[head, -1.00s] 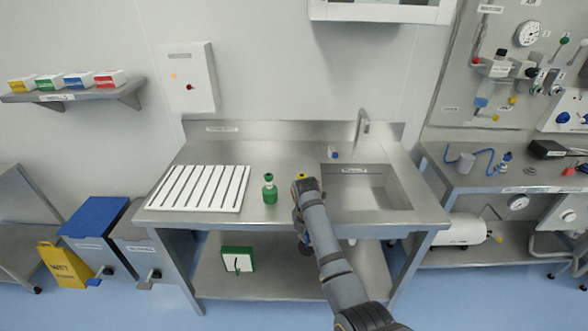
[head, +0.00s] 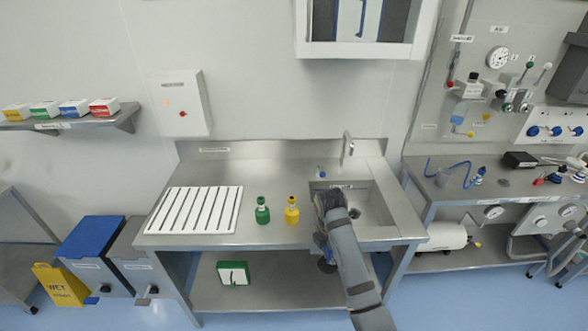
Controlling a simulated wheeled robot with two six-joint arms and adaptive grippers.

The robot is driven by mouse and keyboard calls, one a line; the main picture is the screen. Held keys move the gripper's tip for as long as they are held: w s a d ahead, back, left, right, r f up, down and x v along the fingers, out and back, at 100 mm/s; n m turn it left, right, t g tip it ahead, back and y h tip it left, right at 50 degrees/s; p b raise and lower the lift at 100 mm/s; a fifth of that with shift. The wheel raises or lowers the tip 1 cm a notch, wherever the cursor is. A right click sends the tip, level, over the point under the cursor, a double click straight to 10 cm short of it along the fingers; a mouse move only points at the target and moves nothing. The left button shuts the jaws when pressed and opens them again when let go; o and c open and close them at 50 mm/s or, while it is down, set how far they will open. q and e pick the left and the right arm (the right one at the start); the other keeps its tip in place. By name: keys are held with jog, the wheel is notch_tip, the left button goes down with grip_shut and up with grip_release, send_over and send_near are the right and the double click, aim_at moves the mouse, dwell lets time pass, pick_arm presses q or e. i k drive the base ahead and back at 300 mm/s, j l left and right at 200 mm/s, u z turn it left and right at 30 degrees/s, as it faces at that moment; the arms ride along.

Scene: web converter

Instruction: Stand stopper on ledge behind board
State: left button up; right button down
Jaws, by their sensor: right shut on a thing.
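The white slatted board (head: 195,210) lies on the left of the steel bench top. The steel strip (head: 215,168) behind it, up to the backsplash, is bare. My right gripper (head: 329,203) is over the bench by the sink's left edge, just right of a yellow bottle (head: 292,212). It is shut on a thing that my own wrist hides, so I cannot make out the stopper. My left gripper is not in view.
A green bottle (head: 262,213) stands between the board and the yellow bottle. The sink (head: 372,205) with its tap (head: 347,147) is at the right. A small blue-topped item (head: 321,173) is at the sink's back left corner.

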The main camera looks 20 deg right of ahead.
aim_at(295, 178)
jog(key=i, duration=1.5)
